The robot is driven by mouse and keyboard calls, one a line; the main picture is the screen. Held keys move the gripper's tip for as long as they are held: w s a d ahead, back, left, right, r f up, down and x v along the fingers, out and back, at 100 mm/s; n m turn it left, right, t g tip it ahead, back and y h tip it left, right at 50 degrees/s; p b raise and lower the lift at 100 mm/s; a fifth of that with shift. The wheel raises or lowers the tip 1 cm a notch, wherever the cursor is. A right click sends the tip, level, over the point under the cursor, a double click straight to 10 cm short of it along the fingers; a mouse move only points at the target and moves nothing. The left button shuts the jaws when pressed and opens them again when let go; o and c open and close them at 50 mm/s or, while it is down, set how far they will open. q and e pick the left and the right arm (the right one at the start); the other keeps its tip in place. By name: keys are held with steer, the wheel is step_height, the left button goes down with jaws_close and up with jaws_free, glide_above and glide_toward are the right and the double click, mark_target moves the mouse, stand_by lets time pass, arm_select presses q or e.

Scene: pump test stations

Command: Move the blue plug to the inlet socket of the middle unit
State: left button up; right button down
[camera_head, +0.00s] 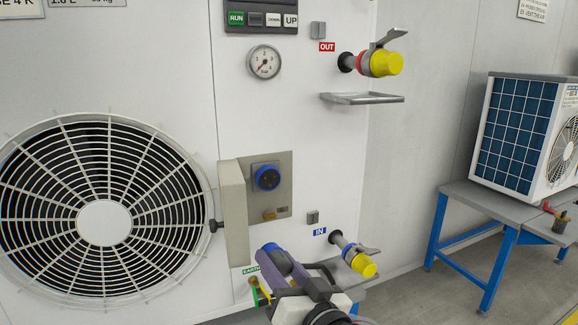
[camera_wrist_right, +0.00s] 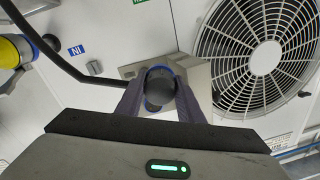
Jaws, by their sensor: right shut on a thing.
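My right gripper (camera_head: 272,258) is shut on the blue plug (camera_head: 279,262), low in front of the unit's white panel. In the right wrist view, the plug's dark round end with a blue ring (camera_wrist_right: 159,84) sits between the two fingers. The blue round inlet socket (camera_head: 267,178) is on a grey plate (camera_head: 284,205) on this panel. The plug is below the socket in the head view and apart from it. My left gripper is not in view.
A grey box (camera_head: 234,213) stands out left of the socket. A fan grille (camera_head: 105,222) is further left. The IN pipe with a yellow cap (camera_head: 362,265) is right of my gripper. A black cable (camera_wrist_right: 48,45) crosses the wrist view. A blue-legged bench (camera_head: 481,212) stands right.

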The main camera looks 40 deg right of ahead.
mark_target(269, 179)
arm_select(q)
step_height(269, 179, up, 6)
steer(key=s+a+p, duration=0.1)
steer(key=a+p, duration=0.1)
steer(key=p, duration=0.4)
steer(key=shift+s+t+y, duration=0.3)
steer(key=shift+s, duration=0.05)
arm_select(e)
steer(key=w+d+r+n+h, duration=0.1)
steer(key=w+d+r+n, duration=0.1)
steer(key=r, duration=0.9)
steer(key=shift+d+r+n+h, duration=0.2)
steer(key=shift+d+n+h, duration=0.1)
steer(key=shift+d+n, duration=0.65)
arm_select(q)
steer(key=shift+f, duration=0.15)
arm_select(e)
steer(key=shift+d, duration=0.1)
steer(key=shift+w+m, duration=0.1)
steer(key=shift+m, duration=0.15)
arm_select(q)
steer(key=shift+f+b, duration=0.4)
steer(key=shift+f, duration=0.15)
arm_select(e)
steer(key=shift+x, duration=2.75)
steer(key=shift+f, duration=0.1)
arm_select(q)
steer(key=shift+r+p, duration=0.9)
steer(key=shift+p, duration=0.05)
